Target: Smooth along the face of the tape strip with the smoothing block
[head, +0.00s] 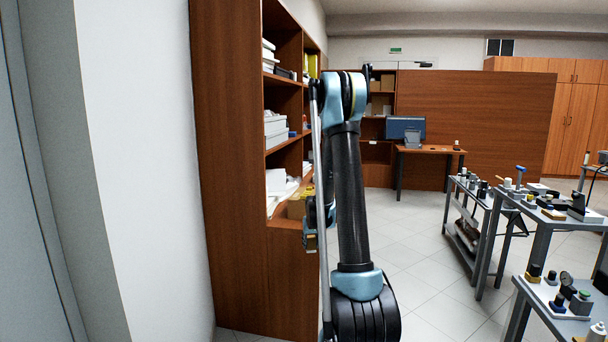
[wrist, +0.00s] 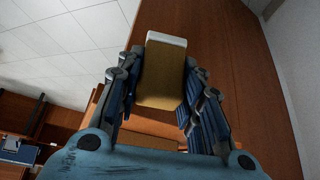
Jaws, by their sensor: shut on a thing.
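My gripper (wrist: 161,92) is shut on a tan block with a pale white far edge, which I take to be the smoothing block (wrist: 163,70). The block sits between the two dark fingers in the wrist view, with a brown wood panel behind it. I cannot tell whether the block touches that panel. In the head view my gripper (head: 311,238) is partly hidden behind my arm, beside the front of the tall wooden shelf. I cannot make out the tape strip in either view.
The tall wooden shelf (head: 240,200) stands close at my left, with boxes and papers on its boards. A white wall (head: 140,150) is left of it. Metal carts (head: 540,225) with optics parts stand at the right. Tiled floor (head: 425,270) is clear between.

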